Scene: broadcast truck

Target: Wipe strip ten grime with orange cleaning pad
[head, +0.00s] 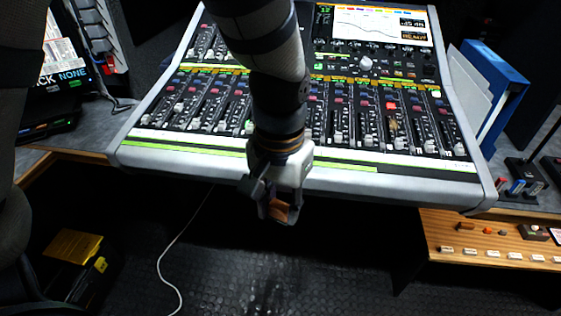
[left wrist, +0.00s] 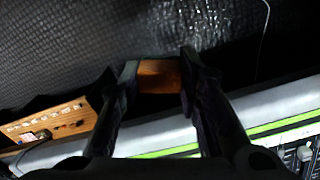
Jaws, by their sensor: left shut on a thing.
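My left gripper (head: 277,205) is shut on the orange cleaning pad (head: 280,211), just in front of the mixing console's front edge. In the left wrist view the pad (left wrist: 160,74) sits between the two fingertips of the gripper (left wrist: 160,80), with dark floor behind it. The mixing console (head: 430,174) fills the middle of the head view. A brownish grime smudge (head: 393,126) shows on one of its fader strips, right of my arm and apart from the pad. My left arm hides part of the console's middle strips. My right gripper is not in view.
A blue binder (head: 505,95) stands right of the console. A wooden panel with buttons (head: 480,235) is at lower right. A monitor (head: 65,65) stands at left. A yellow-topped box (head: 75,246) and a white cable (head: 163,262) are on the floor.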

